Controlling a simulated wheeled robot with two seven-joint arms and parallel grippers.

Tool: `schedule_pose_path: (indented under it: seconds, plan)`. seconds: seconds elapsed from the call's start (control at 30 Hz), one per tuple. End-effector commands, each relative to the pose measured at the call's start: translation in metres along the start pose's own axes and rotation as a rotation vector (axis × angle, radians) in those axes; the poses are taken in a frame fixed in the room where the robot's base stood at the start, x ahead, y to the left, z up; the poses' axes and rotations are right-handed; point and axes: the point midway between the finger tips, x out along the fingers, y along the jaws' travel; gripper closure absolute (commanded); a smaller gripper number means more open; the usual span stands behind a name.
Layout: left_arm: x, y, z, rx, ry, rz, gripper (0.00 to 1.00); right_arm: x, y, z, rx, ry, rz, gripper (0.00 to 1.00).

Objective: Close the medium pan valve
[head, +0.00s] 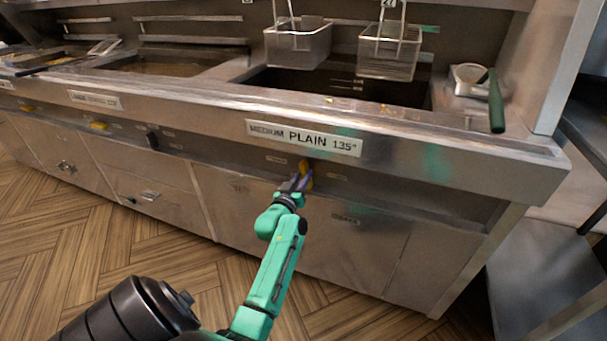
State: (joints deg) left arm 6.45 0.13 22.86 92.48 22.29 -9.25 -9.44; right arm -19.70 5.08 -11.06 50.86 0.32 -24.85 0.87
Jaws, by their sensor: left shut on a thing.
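The medium pan valve (305,167) has a yellow handle on the fryer front, below the label "MEDIUM PLAIN 135°" (303,138). My left gripper (301,182) reaches up to it and is shut on the yellow handle. The fingers hide part of the handle, so its exact angle is hard to tell. The medium pan (420,95) is the dark basin above the label. My right gripper is not in view.
Two wire baskets (297,45) hang over the pan. A green-handled strainer (496,102) lies at the right end of the counter. Other yellow valve handles (98,126) sit farther left. Wooden floor (60,230) is open at the left.

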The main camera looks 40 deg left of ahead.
Motion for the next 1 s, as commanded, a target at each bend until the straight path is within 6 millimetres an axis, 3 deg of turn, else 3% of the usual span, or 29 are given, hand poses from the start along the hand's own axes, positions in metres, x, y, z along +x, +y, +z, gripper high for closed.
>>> schedule_pose_path:
  seconds: [0.47,1.0]
  plan:
    - [0.0,-0.004,0.0,-0.449,-0.004,-0.001,1.0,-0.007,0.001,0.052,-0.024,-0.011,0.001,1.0]
    - [-0.001,-0.009,0.005,-0.96,-0.003,-0.003,1.0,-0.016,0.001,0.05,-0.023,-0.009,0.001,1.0]
